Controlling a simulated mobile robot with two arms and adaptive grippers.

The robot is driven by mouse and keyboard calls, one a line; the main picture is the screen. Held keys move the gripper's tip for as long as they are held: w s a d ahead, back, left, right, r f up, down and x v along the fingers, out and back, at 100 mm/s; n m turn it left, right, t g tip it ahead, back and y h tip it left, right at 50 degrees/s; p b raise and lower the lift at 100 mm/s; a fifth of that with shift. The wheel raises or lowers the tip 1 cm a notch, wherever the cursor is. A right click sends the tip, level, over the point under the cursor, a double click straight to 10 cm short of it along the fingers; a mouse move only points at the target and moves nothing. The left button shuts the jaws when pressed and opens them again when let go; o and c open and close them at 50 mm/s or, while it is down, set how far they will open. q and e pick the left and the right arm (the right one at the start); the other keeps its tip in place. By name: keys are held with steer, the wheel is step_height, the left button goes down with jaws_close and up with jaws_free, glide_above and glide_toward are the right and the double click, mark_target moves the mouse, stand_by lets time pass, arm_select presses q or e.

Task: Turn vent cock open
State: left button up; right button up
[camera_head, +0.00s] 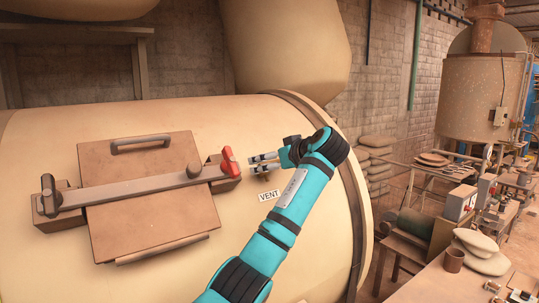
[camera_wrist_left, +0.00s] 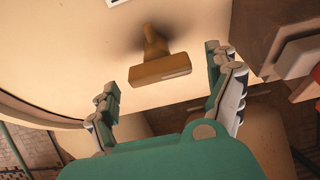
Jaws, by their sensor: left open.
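The vent cock (camera_wrist_left: 160,69) is a brown T-shaped handle on a short stem, standing out from the cream vessel wall (camera_wrist_left: 70,60). In the left wrist view its crossbar lies nearly level, between and beyond my fingertips. My left gripper (camera_wrist_left: 163,82) is open, with one finger to each side and a gap to the handle. In the head view my left gripper (camera_head: 258,163) points left above the VENT label (camera_head: 269,195); I cannot make out the cock there. My right gripper is not in view.
A square hatch (camera_head: 150,215) with a clamp bar and a red-ended latch (camera_head: 230,162) sits just left of my gripper. The latch also shows at the right of the wrist view (camera_wrist_left: 302,60). A raised band (camera_head: 350,190) rings the vessel to the right.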

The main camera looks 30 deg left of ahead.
arm_select(q)
steer(key=shift+x, duration=0.9)
steer(key=shift+d, duration=0.1)
steer(key=shift+c, duration=0.6)
steer(key=shift+s, duration=0.1)
steer(key=c, duration=1)
